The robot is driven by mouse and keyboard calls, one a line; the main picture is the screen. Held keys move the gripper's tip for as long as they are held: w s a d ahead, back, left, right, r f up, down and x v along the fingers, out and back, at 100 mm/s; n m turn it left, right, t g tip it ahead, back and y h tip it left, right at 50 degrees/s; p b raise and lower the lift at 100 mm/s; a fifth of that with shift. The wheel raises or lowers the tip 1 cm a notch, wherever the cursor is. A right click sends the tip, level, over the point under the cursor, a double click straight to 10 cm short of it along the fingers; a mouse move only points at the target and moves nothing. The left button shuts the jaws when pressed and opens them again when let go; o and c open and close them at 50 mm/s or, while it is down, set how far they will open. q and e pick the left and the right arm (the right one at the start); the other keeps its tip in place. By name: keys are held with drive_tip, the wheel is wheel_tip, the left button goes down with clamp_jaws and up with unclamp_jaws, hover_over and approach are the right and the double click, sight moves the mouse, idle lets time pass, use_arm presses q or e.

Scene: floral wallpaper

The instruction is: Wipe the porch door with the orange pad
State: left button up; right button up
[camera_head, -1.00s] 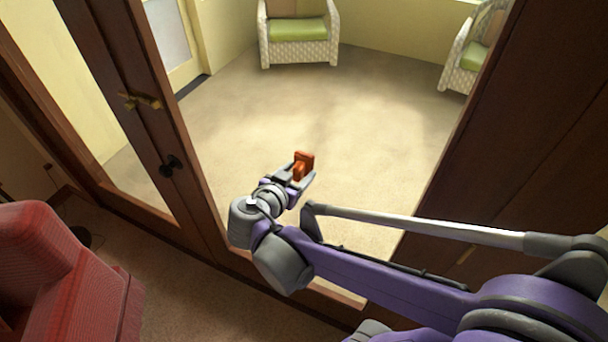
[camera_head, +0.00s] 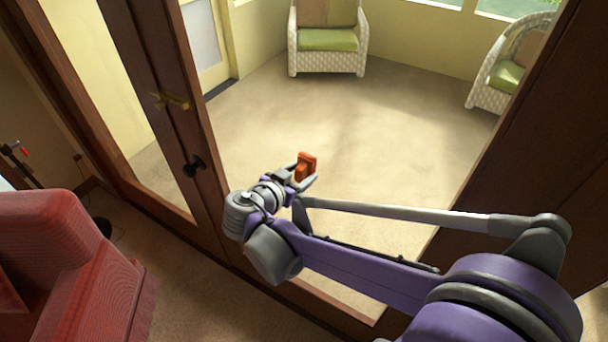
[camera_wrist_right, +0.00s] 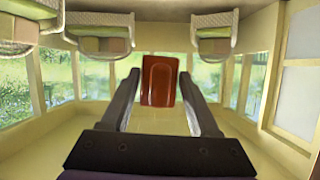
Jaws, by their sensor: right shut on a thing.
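My right gripper (camera_head: 303,173) is shut on the orange pad (camera_head: 307,163), a small red-orange block, in the middle of the head view. In the right wrist view the pad (camera_wrist_right: 159,80) stands between the two dark fingers. The porch door is a dark brown wooden frame (camera_head: 188,120) with a large pane, seen from above at a tilt. It has a brass handle (camera_head: 170,101) and a black knob (camera_head: 194,166) on its left part. The pad appears in front of the pane area; I cannot tell if it touches anything. My left gripper is not in view.
A red armchair (camera_head: 60,250) stands at the lower left. Beyond the opening, white wicker chairs with green cushions (camera_head: 328,40) stand on a beige floor (camera_head: 300,110). A dark brown wooden panel (camera_head: 510,170) rises at the right.

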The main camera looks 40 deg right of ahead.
drive_tip(key=shift+w+a, duration=0.4)
drive_tip(key=shift+w, duration=0.65)
drive_tip(key=shift+w+a, duration=0.45)
drive_tip(key=shift+w, duration=0.6)
drive_tip(key=shift+w+a, duration=0.4)
drive_tip(key=shift+w, duration=0.65)
drive_tip(key=s+a, duration=0.2)
drive_tip(key=a, duration=0.3)
drive_tip(key=shift+s+a, duration=0.2)
drive_tip(key=shift+a, duration=0.05)
drive_tip(key=shift+s+a, duration=0.3)
drive_tip(key=shift+a, duration=0.4)
drive_tip(key=shift+s+a, duration=0.25)
drive_tip(key=shift+a, duration=0.45)
